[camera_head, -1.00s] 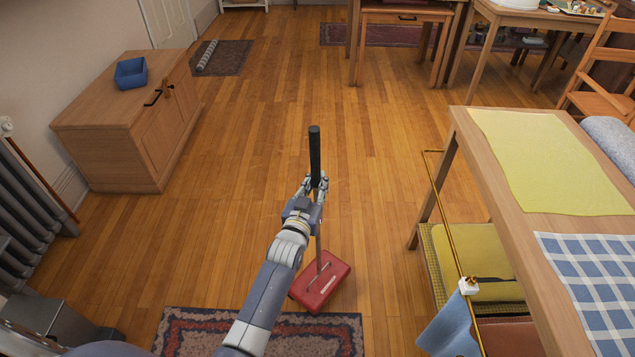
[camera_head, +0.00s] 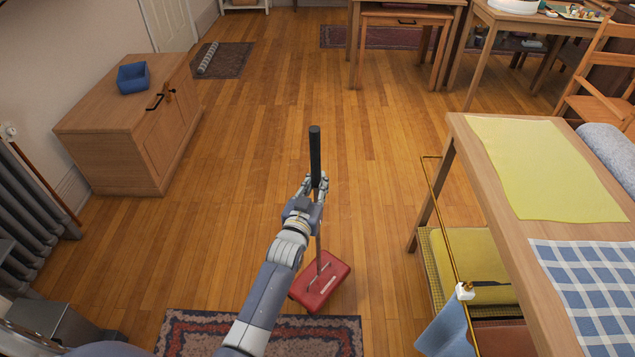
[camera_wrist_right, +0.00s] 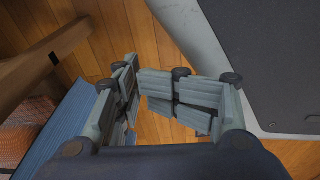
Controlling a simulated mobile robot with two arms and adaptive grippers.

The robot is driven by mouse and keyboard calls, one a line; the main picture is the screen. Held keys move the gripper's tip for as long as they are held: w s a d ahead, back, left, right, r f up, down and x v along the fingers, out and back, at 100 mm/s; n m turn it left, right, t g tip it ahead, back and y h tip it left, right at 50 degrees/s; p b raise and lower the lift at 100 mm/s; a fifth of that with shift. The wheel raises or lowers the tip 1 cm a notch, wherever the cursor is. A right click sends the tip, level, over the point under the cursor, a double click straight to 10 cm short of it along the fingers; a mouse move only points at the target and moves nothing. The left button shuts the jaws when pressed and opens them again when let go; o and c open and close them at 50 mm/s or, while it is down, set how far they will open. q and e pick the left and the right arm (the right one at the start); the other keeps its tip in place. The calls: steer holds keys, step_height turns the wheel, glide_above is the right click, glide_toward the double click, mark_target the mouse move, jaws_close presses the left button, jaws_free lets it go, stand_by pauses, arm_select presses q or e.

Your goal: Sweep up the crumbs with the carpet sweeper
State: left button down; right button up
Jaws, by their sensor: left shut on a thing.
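The carpet sweeper has a red head (camera_head: 320,282) flat on the floor and a thin upright handle with a black grip (camera_head: 315,150). My left gripper (camera_head: 317,186) is shut around the handle just below the black grip. The fingers hide part of the handle. In the right wrist view my right gripper (camera_wrist_right: 138,88) has its fingers curled inward with nothing visible between them; how far it is shut is unclear. I can make out no crumbs on the floor.
A low cabinet (camera_head: 115,140) stands at left. The wooden floor ahead is open.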

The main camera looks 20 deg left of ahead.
mark_target(315, 179)
arm_select(q)
steer(key=shift+r, duration=0.35)
arm_select(e)
steer(key=shift+s+f+g, duration=0.15)
steer(key=shift+s, duration=0.45)
steer(key=shift+s+f+g, duration=0.15)
steer(key=shift+s, duration=0.45)
arm_select(q)
steer(key=shift+r, duration=0.1)
steer(key=shift+r, duration=0.15)
steer(key=shift+r+p, duration=0.55)
steer(key=shift+p, duration=0.3)
steer(key=shift+r+p, duration=0.75)
steer(key=shift+p, duration=0.05)
arm_select(e)
steer(key=s+d, duration=0.1)
steer(key=s, duration=0.5)
steer(key=shift+d, duration=0.25)
steer(key=shift+s, duration=0.1)
